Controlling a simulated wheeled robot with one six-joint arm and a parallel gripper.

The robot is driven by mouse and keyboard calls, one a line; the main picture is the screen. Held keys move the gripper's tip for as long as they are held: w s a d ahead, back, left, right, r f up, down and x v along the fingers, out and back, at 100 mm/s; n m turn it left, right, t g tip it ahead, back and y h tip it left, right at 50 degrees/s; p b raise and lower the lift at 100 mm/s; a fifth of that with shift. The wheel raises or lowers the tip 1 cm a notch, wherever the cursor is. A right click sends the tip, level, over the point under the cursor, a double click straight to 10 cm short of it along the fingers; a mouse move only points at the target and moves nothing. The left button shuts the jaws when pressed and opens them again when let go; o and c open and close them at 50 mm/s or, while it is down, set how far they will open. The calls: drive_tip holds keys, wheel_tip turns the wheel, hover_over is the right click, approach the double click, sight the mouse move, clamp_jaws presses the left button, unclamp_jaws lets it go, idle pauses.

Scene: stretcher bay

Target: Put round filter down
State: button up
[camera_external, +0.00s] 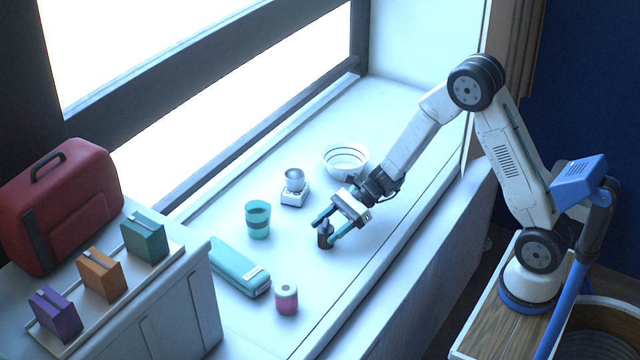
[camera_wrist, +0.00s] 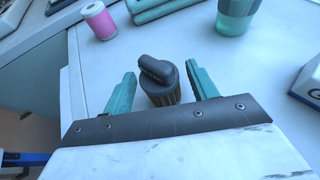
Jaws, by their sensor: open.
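The round filter (camera_external: 324,235) looks to be the small dark piece standing upright on the pale window ledge. In the wrist view the filter (camera_wrist: 160,93) has ribbed round sides and a rounded bar across its top. My gripper (camera_external: 327,228) is open and low over the ledge, with its two teal fingers on either side of the filter. In the wrist view, gaps show between the filter and both fingers of my gripper (camera_wrist: 161,72). The filter's lower part is hidden behind the gripper's dark edge.
On the ledge (camera_external: 385,215) stand a teal cup (camera_external: 257,222), a teal case (camera_external: 238,268), a pink roll (camera_external: 286,300), a small scale-like device (camera_external: 294,194) and a white bowl (camera_external: 345,162). A red case (camera_external: 85,200) and colored boxes stand left. The ledge's right part is clear.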

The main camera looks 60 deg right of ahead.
sight(329, 227)
wheel_tip(329, 227, up, 5)
drive_tip(key=shift+a+r, duration=0.1)
drive_tip(key=shift+s+r, duration=0.15)
drive_tip(key=s+d+r+n+g+h, duration=0.1)
drive_tip(key=s+r+n+g+h, duration=0.15)
drive_tip(key=s+r+n, duration=0.4)
drive_tip(key=s+r+n+g+h, duration=0.1)
drive_tip(key=s+r+n+g, duration=0.25)
drive_tip(key=s+n, duration=0.6)
drive_tip(key=s+d+r+n+t+h, duration=0.1)
drive_tip(key=s+d+n+h, duration=0.2)
drive_tip(key=s+d, duration=0.3)
drive_tip(key=s+d+r+n+t+h, duration=0.1)
drive_tip(key=s+d+n+h, duration=0.2)
drive_tip(key=s, duration=1)
drive_tip(key=d+h, duration=0.3)
drive_tip(key=d, duration=0.1)
drive_tip(key=shift+s+d+r+n, duration=0.2)
drive_tip(key=shift+r+n, duration=0.1)
drive_tip(key=shift+r, duration=0.1)
